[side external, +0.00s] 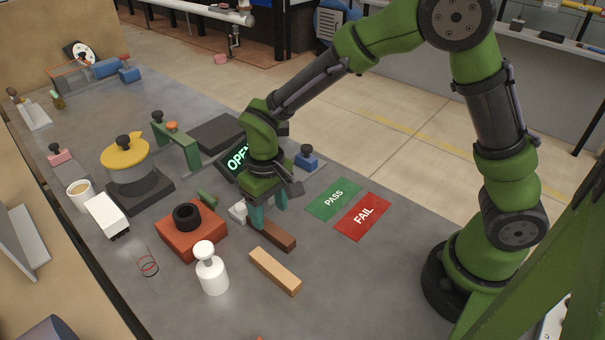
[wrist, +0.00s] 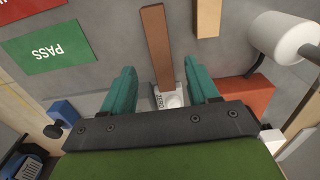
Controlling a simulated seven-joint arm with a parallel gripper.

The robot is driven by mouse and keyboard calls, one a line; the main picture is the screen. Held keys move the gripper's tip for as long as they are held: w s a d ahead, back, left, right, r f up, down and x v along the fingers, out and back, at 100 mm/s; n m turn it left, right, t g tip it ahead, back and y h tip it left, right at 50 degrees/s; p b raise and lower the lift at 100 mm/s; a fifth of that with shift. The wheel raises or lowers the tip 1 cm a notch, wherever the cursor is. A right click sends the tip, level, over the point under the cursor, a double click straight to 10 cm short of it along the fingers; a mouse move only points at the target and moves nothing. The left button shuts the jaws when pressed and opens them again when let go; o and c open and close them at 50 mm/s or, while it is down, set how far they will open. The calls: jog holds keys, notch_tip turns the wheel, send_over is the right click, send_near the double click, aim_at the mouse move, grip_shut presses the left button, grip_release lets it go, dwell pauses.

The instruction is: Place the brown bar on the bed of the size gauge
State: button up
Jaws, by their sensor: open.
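The brown bar (side external: 276,236) lies flat on the grey table. In the wrist view the brown bar (wrist: 155,40) runs from the top edge to between my fingers. My gripper (side external: 269,218) is open above the bar's far end; in the wrist view its teal fingers (wrist: 160,72) stand on either side of the bar, with gaps. The fingertips' exact height is unclear. A dark unit with a lit OPEN display (side external: 236,158) stands behind my gripper, partly hidden. A white piece marked ZERO (wrist: 168,99) shows between the fingers. I cannot tell which part is the gauge's bed.
A tan bar (side external: 275,271) lies nearby, in front of the brown bar. A red block with a black ring (side external: 190,230) and a white bottle (side external: 211,272) stand to the left. Green PASS (side external: 333,199) and red FAIL (side external: 362,217) mats lie flat to the right.

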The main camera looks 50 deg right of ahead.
aim_at(270, 227)
notch_tip(270, 227, down, 5)
jog(key=shift+w+f, duration=0.1)
jog(key=shift+w, duration=0.05)
jog(key=shift+c, duration=0.4)
grip_shut()
